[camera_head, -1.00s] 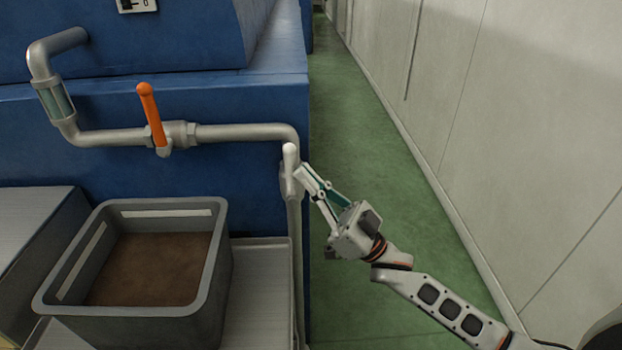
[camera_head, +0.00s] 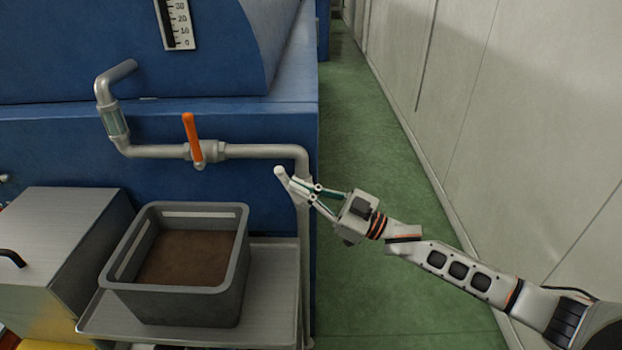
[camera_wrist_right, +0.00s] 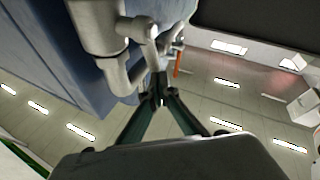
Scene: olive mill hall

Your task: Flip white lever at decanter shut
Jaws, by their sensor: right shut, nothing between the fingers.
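The white lever (camera_head: 281,174) is on the vertical pipe at the corner of the blue decanter (camera_head: 245,125). It leans up and to the left, away from the upright pipe. My right gripper (camera_head: 296,186) is shut and empty, its fingertips close against the lever's right side. They hide the lever's lower part, and I cannot tell if they touch it. In the right wrist view, the closed fingers (camera_wrist_right: 159,88) point at the pale pipe and lever parts. My left gripper is not in view.
An orange lever (camera_head: 193,140) stands on the horizontal pipe (camera_head: 262,151). A grey crate (camera_head: 187,303) with brown contents sits on a metal tray (camera_head: 275,292) below. A pale wall (camera_head: 490,130) runs along the right. The green floor (camera_head: 352,125) between is clear.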

